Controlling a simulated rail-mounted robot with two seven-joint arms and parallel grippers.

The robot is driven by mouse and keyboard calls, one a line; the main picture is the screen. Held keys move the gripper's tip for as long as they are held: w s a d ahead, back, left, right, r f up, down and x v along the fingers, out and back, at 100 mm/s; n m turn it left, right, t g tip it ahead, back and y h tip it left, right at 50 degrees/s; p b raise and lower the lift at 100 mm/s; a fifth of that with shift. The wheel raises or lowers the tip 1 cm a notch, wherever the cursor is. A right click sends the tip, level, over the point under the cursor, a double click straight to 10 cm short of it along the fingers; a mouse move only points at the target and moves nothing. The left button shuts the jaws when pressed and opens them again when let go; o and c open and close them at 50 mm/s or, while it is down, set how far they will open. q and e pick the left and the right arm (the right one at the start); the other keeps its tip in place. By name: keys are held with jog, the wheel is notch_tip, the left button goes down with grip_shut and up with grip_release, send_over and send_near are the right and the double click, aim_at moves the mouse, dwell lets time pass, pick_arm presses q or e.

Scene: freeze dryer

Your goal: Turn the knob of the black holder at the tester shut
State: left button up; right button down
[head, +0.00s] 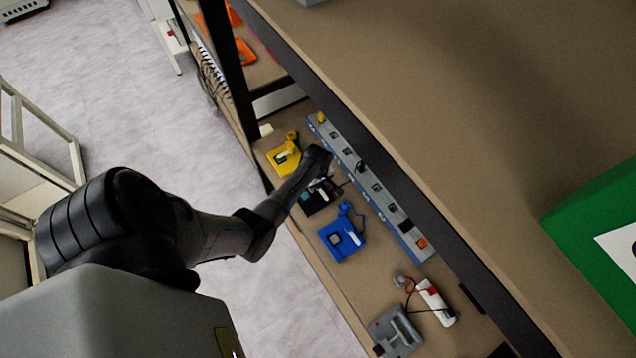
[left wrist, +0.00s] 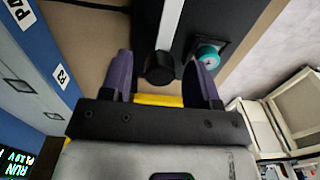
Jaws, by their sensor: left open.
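The black holder (head: 322,196) lies on the lower bench between a yellow and a blue holder, partly covered by my left arm in the head view. In the left wrist view the black holder (left wrist: 228,18) fills the top middle, with a pale strip and a teal round part (left wrist: 207,56). Its black round knob (left wrist: 160,69) sits between the two purple fingers of my left gripper (left wrist: 161,78). The left gripper is open, one finger on each side of the knob. A gap shows at the left finger; contact at the right one is unclear. My right gripper is out of view.
The long blue-grey tester (head: 375,188) runs beside the holders, under the upper shelf (head: 430,90). A yellow holder (head: 284,157), a blue holder (head: 341,238) and a grey holder (head: 396,334) stand along the bench. A white-and-red item (head: 437,303) with wires lies near the grey one.

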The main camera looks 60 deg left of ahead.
pick_arm(q)
jog(key=shift+c, duration=0.5)
jog(key=c, duration=0.8)
jog(key=shift+c, duration=0.2)
